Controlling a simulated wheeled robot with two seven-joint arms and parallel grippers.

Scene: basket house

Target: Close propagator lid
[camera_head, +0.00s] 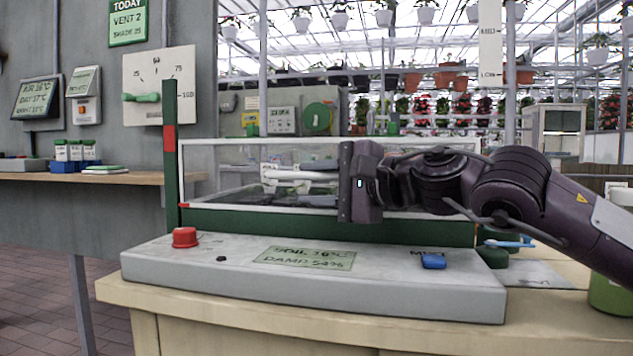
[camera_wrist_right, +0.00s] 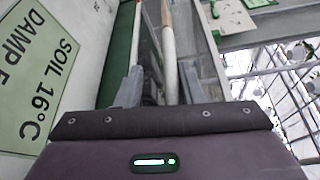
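The propagator has a dark green base (camera_head: 240,222) and a clear, white-framed section (camera_head: 225,142) above it, behind the control slab. I cannot tell the lid's exact angle. My gripper body hides part of the clear section. My left gripper is not in view.
The grey control slab (camera_head: 200,272) in front carries a red button (camera_head: 185,237), a blue button (camera_head: 433,261) and a soil label (camera_head: 305,258). A green and red post (camera_head: 170,150) stands at the propagator's left end. A green pot (camera_head: 610,295) stands at the right edge.

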